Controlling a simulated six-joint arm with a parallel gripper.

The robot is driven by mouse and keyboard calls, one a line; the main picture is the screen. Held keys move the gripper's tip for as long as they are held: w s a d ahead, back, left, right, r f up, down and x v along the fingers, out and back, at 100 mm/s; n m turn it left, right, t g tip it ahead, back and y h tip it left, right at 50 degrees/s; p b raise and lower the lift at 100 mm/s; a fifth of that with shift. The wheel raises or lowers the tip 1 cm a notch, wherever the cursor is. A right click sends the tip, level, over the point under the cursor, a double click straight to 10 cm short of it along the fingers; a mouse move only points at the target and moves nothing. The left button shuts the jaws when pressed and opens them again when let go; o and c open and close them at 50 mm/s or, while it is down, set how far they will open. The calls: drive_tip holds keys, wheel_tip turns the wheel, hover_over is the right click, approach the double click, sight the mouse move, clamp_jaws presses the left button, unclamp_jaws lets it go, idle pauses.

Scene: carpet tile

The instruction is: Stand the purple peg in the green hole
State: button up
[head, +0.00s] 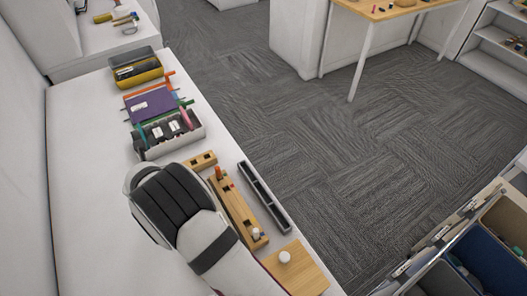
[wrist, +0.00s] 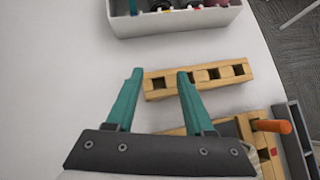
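My gripper (wrist: 159,74) is open and empty, its two teal fingers apart above the near side of a short wooden block (wrist: 217,84) with several square dark holes. In the head view my own arm hides the gripper, and the short block (head: 200,161) shows just beyond it. A longer wooden block (head: 238,208) lies to the right. An orange peg (wrist: 271,126) stands in the longer block, which also has a red mark. I cannot make out a purple peg or a green-marked hole in either view.
A dark grey slotted tray (head: 264,196) lies along the table's right edge. A wooden board (head: 300,275) with a white knob (head: 284,257) is at the near end. A white organiser (wrist: 175,22) stands beyond the short block. The white tabletop left of my arm is clear.

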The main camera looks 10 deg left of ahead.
drive_tip(key=w+r+v, duration=0.1)
drive_tip(key=v, duration=1.3)
drive_tip(key=w+d+r+m+h, duration=0.2)
drive_tip(key=d+m, duration=0.3)
drive_tip(key=d, duration=0.3)
drive_tip(key=w+d+r+m+h, duration=0.2)
drive_tip(key=d+m, duration=0.4)
drive_tip(key=d, duration=0.2)
drive_tip(key=w+d+r+m+h, duration=0.2)
drive_tip(key=w+d+m, duration=0.1)
drive_tip(key=d+m, duration=0.3)
drive_tip(key=d, duration=0.2)
drive_tip(key=shift+d, duration=0.3)
drive_tip(key=shift+w, duration=0.1)
